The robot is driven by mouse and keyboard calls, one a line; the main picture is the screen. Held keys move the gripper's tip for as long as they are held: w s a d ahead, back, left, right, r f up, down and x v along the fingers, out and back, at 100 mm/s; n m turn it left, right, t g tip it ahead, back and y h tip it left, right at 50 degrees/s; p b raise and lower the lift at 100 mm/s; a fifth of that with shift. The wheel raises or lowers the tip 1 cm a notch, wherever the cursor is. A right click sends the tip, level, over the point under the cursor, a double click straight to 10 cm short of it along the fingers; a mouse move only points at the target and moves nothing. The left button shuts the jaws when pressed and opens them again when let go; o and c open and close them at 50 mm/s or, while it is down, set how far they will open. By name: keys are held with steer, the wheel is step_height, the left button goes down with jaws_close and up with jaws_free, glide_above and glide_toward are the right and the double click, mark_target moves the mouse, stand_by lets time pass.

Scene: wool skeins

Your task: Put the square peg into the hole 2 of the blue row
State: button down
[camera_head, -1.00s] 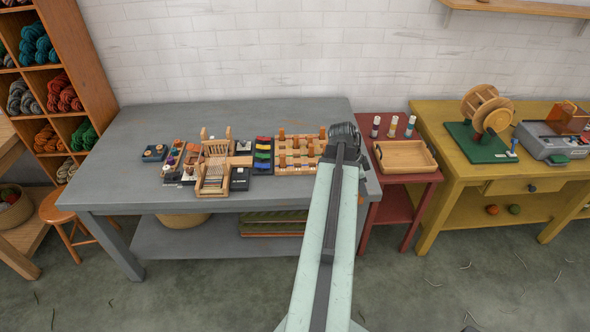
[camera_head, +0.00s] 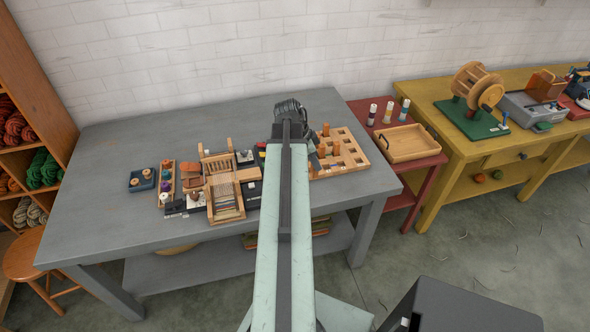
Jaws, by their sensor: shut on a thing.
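The wooden peg board (camera_head: 352,158) lies on the grey table, to the right of my arm. It has rows of square holes, and several orange-brown pegs (camera_head: 335,147) stand in it. My arm covers the board's left part and the coloured row strips, so I cannot tell the blue row or its hole 2. My gripper (camera_head: 290,112) is over the table, at the board's upper left in the picture. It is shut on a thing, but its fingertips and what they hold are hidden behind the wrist. I cannot pick out the square peg.
A small wooden loom (camera_head: 222,185) and trays of small parts stand left of my arm on the grey table (camera_head: 110,225). A red side table with a wooden tray (camera_head: 407,143) and bottles stands right, then a yellow bench (camera_head: 470,150). The table's left end is clear.

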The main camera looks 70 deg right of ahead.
steer(key=shift+w, duration=0.3)
steer(key=s+a+f+b, duration=0.3)
steer(key=s+f+b, duration=0.2)
steer(key=s, duration=0.2)
steer(key=w+d+f+b, duration=0.1)
steer(key=w+d, duration=0.9)
steer(key=d, duration=0.2)
steer(key=shift+w+d, duration=0.15)
steer(key=shift+w, duration=0.15)
steer(key=f+b, duration=0.4)
steer(key=shift+w+d, duration=0.15)
steer(key=shift+d, duration=0.05)
steer(key=shift+r, duration=0.15)
